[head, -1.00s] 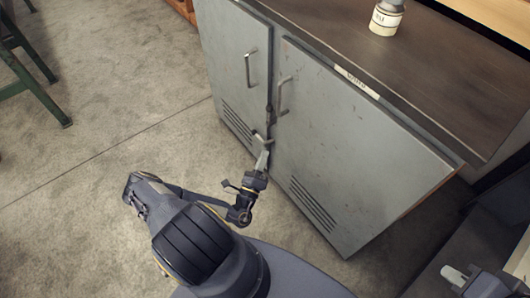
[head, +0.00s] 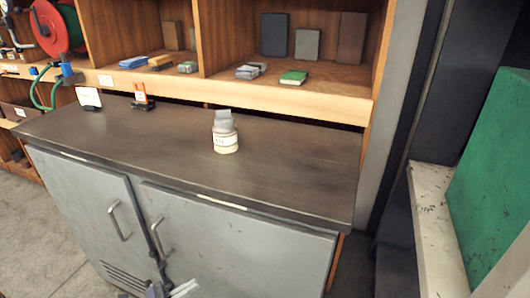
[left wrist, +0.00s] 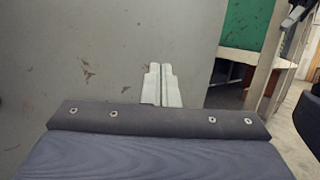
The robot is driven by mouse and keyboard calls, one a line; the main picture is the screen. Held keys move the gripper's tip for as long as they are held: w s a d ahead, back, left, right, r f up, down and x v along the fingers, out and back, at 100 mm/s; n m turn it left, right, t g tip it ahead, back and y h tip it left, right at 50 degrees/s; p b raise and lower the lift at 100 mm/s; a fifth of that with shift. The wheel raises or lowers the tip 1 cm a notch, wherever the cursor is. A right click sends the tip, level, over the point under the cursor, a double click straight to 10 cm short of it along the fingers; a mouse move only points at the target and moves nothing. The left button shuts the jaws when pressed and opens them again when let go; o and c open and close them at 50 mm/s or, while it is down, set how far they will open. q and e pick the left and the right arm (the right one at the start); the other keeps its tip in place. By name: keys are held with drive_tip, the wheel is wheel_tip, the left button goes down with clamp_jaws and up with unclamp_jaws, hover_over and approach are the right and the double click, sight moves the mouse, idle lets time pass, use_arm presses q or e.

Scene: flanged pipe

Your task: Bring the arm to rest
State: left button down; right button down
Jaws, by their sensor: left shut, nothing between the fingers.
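My left gripper (head: 184,289) shows at the bottom edge of the head view, in front of the grey cabinet doors (head: 240,245). In the left wrist view its two pale fingers (left wrist: 162,84) lie side by side, shut with nothing between them, in front of a grey scuffed surface (left wrist: 110,50). Most of my left arm is below the head view. My right gripper is in neither view.
The cabinet's dark top (head: 290,180) carries a white-labelled jar (head: 225,135). Wooden shelves (head: 335,100) with small blocks stand behind it. A green panel (head: 495,185) stands at the right, also seen in the left wrist view (left wrist: 247,25). Bare floor (head: 45,250) shows at lower left.

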use_arm(q)
drive_tip(key=s+d+r+m+g+y, duration=0.5)
drive_tip(key=s+r+m+g, duration=0.5)
drive_tip(key=m, duration=0.5)
drive_tip(key=s+a+r+m+t+y, duration=0.5)
drive_tip(key=s+a+m+y, duration=0.1)
drive_tip(key=s+m+y, duration=0.25)
wheel_tip(320, 180, up, 18)
drive_tip(key=y+p, duration=0.1)
drive_tip(key=p, duration=1.6)
drive_tip(key=shift+w+p, duration=0.35)
drive_tip(key=shift+w, duration=0.05)
